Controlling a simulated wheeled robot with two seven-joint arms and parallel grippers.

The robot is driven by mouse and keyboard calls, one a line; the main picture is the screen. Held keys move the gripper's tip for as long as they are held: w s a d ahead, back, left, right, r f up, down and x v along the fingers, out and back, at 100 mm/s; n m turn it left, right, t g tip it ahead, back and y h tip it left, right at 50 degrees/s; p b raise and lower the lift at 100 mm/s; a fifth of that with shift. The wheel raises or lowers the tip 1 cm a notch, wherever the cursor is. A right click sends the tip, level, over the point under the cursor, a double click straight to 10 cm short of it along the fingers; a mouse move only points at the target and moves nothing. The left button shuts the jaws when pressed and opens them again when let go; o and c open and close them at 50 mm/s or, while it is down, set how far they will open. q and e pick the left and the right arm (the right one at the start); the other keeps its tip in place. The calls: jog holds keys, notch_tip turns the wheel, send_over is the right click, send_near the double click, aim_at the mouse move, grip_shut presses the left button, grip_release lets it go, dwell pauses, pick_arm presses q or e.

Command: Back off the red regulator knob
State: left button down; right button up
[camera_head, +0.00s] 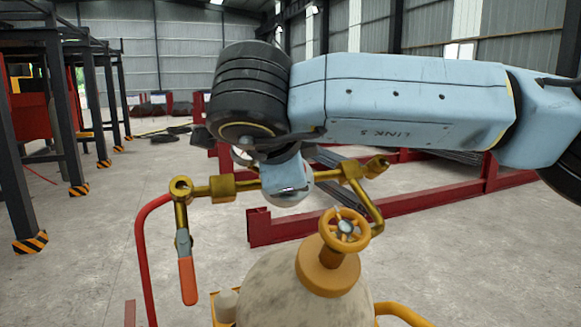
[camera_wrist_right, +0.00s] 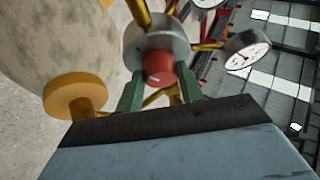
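The red regulator knob (camera_wrist_right: 160,68) shows in the right wrist view, on the front of the round silver regulator body (camera_wrist_right: 150,40). A white line marks its face. The green fingers of my right gripper (camera_wrist_right: 161,88) stand on either side of the knob, with their tips close to its sides. I cannot tell whether they touch it. In the head view, my right arm reaches in from the right and its light-blue wrist (camera_head: 285,178) is in front of the regulator. It hides the knob and fingers there. My left gripper is not in view.
A cream cylinder (camera_head: 285,290) carries an orange valve wheel (camera_head: 344,229) below the wrist. Brass pipes run to both sides, with an orange-handled lever (camera_head: 187,280) and a red hose (camera_head: 143,260) at left. A dial gauge (camera_wrist_right: 246,52) sits right of the regulator. Red beams (camera_head: 400,205) lie behind.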

jog(key=o, duration=0.4)
jog(key=v, duration=1.3)
jog(key=shift+s, duration=0.2)
